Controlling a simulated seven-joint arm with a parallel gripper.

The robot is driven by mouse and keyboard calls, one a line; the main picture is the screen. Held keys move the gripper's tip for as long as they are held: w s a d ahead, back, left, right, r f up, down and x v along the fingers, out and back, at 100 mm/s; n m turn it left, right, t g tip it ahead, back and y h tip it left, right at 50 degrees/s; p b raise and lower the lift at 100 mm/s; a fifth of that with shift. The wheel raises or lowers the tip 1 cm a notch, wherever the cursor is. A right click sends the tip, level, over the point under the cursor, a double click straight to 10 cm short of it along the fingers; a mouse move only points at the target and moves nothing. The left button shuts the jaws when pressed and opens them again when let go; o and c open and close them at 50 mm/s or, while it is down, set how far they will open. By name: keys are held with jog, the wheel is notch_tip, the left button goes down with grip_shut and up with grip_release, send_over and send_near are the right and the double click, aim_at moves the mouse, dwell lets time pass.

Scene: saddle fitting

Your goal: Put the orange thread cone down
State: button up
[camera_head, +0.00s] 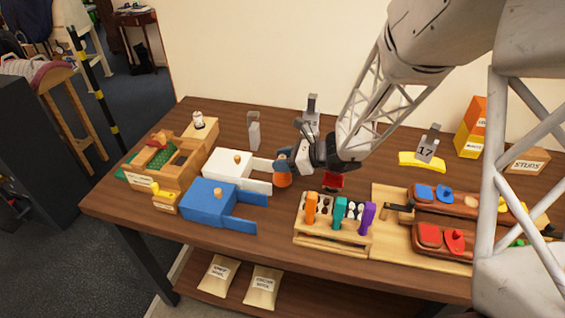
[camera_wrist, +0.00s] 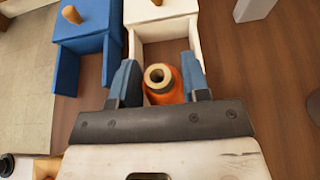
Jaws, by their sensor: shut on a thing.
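The orange thread cone (camera_wrist: 163,82) is between the blue fingers of my gripper (camera_wrist: 160,82) in the wrist view, with its pale hollow top facing the camera. In the head view the orange cone (camera_head: 282,181) shows below my gripper (camera_head: 284,164), beside the open end of the white box. My gripper is shut on the cone. The cone's lower part is partly hidden by the fingers, and I cannot tell whether its base touches the table.
A white box (camera_head: 228,168) and a blue box (camera_head: 208,203) with knobs and side arms stand left of the gripper. A wooden rack (camera_head: 333,240) holds orange, teal and purple handled tools to the right. Bare table (camera_head: 275,225) lies in front.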

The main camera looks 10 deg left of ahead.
jog(key=shift+f, duration=0.5)
jog(key=shift+f, duration=0.1)
jog(key=o, duration=1.2)
jog(key=shift+v, duration=6.05)
jog(key=shift+s+r, duration=0.1)
jog(key=shift+r, duration=0.15)
